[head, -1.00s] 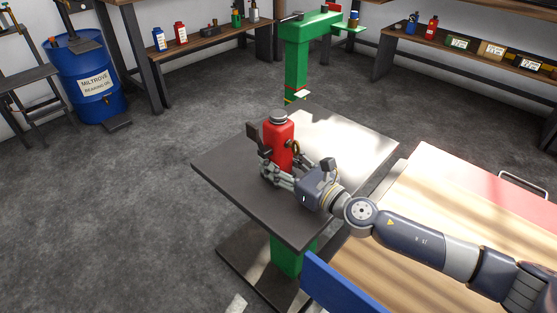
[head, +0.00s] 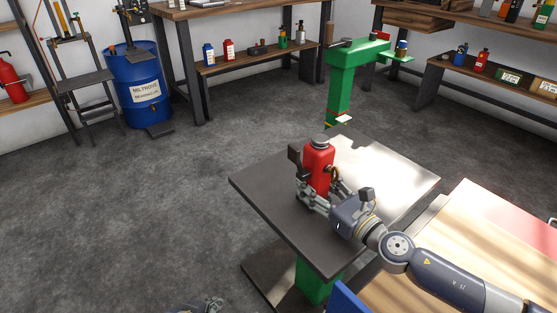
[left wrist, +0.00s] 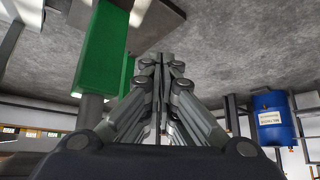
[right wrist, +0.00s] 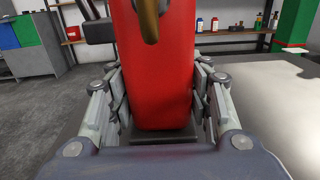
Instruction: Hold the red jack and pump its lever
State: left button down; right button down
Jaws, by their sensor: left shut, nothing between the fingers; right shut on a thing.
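The red jack (head: 319,165) stands upright on the dark table (head: 268,190), with a grey cap on top and a dark part at its upper left. My right gripper (head: 318,192) is shut around its lower body. In the right wrist view the red jack (right wrist: 158,75) fills the space between the fingers, with a brass-coloured piece (right wrist: 149,18) at its front. My left gripper (left wrist: 160,65) is shut and empty in the left wrist view. In the head view only a bit of it shows at the bottom edge, low and left of the table. I cannot clearly make out the lever.
A green column (head: 341,88) stands behind the table. A wooden-topped bench (head: 440,260) with a red panel is at the right. A blue drum (head: 134,82) and shelves stand along the back. The floor left of the table is clear.

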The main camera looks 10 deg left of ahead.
aim_at(294, 154)
pick_arm(q)
jog(key=w+d+r+m+t+h, duration=0.1)
jog(key=w+d+r+t+h, duration=0.15)
jog(key=w+r+t, duration=0.35)
jog(key=w+d+r+t+h, duration=0.2)
jog(key=w+r+t+h, duration=0.15)
jog(key=w+r, duration=0.35)
jog(key=s+r+m+h, duration=0.3)
jog(key=r+m+h, duration=0.3)
jog(key=r+h, duration=0.4)
jog(key=shift+s+a+m+t+h, duration=0.2)
jog(key=shift+m+t+h, duration=0.25)
jog(key=shift+h, duration=1.05)
jog(key=shift+d+r, duration=0.1)
jog(key=w+d+f+x, duration=0.1)
jog(key=f+x, duration=0.1)
jog(key=x, duration=1)
jog(key=shift+w+d+r, duration=0.3)
jog(key=shift+w+d, duration=0.05)
jog(key=shift+d, duration=0.05)
